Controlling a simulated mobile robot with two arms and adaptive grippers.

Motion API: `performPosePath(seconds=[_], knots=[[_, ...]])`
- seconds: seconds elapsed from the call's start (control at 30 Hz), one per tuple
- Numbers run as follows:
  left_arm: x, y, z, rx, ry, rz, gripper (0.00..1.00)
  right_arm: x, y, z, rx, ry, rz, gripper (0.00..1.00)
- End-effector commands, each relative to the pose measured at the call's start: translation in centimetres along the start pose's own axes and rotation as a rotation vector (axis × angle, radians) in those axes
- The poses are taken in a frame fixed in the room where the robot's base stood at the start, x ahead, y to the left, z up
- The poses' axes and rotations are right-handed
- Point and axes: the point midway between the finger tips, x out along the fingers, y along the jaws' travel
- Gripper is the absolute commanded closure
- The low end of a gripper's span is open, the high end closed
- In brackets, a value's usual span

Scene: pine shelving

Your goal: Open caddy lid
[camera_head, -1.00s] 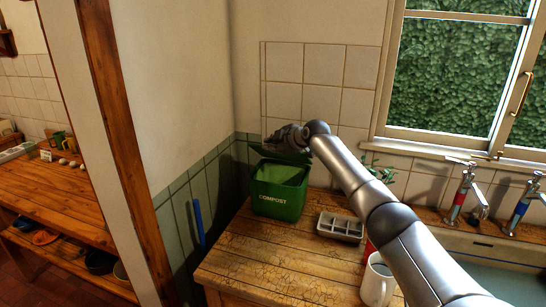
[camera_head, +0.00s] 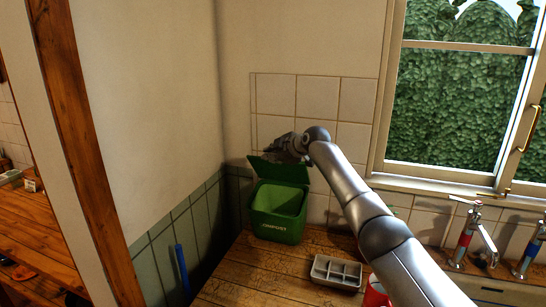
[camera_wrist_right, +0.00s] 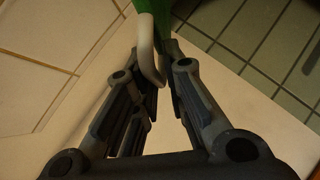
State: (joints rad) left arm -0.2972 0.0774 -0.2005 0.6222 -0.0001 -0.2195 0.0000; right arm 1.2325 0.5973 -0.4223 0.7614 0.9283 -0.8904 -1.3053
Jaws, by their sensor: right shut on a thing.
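The green compost caddy (camera_head: 276,224) stands on the wooden counter in the corner, its white lettering facing me. Its mouth is uncovered and I see into it. Its darker green lid (camera_head: 279,172) is tilted up at the back of the mouth. My right gripper (camera_head: 285,148) is at the lid's upper edge, partly hidden by its own wrist. The green lid also shows there (camera_wrist_right: 152,14). My left gripper is not in view.
A grey divided tray (camera_head: 336,272) lies on the wooden counter (camera_head: 245,275) right of the caddy. A red cup (camera_head: 376,292) stands close to my right arm. Tiled walls are close behind and left of the caddy. Taps (camera_head: 467,235) stand at the right.

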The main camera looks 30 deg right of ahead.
Motion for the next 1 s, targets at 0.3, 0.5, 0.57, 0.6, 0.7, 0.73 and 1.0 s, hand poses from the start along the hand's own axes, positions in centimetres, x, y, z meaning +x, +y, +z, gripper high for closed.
performPosePath(seconds=[0.3,0.5,0.57,0.6,0.7,0.73,1.0], knots=[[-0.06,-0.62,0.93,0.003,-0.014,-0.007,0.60,-0.29,0.66,-0.34,-0.007,0.006,0.016,1.00],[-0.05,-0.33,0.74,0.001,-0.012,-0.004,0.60,-0.29,0.65,-0.34,-0.008,0.006,0.015,1.00],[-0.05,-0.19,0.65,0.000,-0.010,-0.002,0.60,-0.29,0.65,-0.34,-0.008,0.006,0.015,1.00],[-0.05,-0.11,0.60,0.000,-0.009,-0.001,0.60,-0.29,0.65,-0.34,-0.008,0.006,0.015,1.00],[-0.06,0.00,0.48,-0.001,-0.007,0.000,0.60,-0.29,0.66,-0.34,-0.008,0.006,0.016,1.00],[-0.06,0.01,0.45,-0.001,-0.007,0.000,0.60,-0.29,0.66,-0.35,-0.008,0.006,0.016,1.00],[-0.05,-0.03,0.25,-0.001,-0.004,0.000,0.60,-0.29,0.66,-0.35,-0.007,0.006,0.016,0.82]])
